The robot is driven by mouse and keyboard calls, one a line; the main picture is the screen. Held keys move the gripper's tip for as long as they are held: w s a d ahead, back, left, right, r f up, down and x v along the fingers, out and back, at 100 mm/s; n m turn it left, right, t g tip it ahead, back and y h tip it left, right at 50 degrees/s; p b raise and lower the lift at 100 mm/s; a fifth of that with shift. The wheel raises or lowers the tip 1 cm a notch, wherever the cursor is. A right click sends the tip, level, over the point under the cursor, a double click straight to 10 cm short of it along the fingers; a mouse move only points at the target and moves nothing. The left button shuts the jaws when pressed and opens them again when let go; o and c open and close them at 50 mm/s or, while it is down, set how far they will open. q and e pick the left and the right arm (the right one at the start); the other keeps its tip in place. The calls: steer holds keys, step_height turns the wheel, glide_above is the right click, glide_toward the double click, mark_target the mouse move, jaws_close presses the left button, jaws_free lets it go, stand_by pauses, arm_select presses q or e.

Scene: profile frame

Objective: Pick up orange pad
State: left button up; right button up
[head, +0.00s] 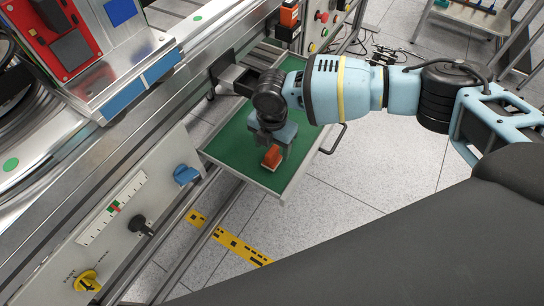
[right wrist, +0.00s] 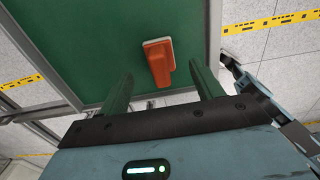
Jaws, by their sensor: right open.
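The orange pad (head: 271,158) lies on the green-lined tray (head: 236,145) in the head view. It shows as an orange block with a pale edge in the right wrist view (right wrist: 159,64), against the green tray surface (right wrist: 100,30). My right gripper (head: 270,142) is over the tray, beside the pad in the head view. In the right wrist view its two fingers (right wrist: 160,90) are apart, and the pad lies ahead of and between them, not clasped. The gap in height between fingertips and pad is hard to tell. My left gripper is not in view.
The tray has a raised metal rim and a handle (head: 334,139) on its right. A machine panel with a blue knob (head: 186,175) and a yellow knob (head: 87,281) stands at the left. An orange-topped box (head: 289,15) is behind the tray. Open floor lies to the right.

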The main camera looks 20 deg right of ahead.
mark_target(272, 150)
step_height(272, 150, down, 4)
steer(key=shift+f, duration=0.15)
steer(key=c, duration=1.1)
steer(key=shift+r, duration=0.6)
step_height(272, 150, up, 3)
steer(key=shift+f, duration=0.1)
steer(key=s+d, duration=0.1)
steer(key=s, duration=0.4)
steer(key=s+d+p, duration=0.1)
steer(key=s, duration=0.4)
steer(key=s+d+r+p, duration=0.1)
steer(key=s+d, duration=0.1)
steer(key=s, duration=0.3)
steer(key=shift+s+d, duration=0.1)
steer(key=shift+s, duration=0.1)
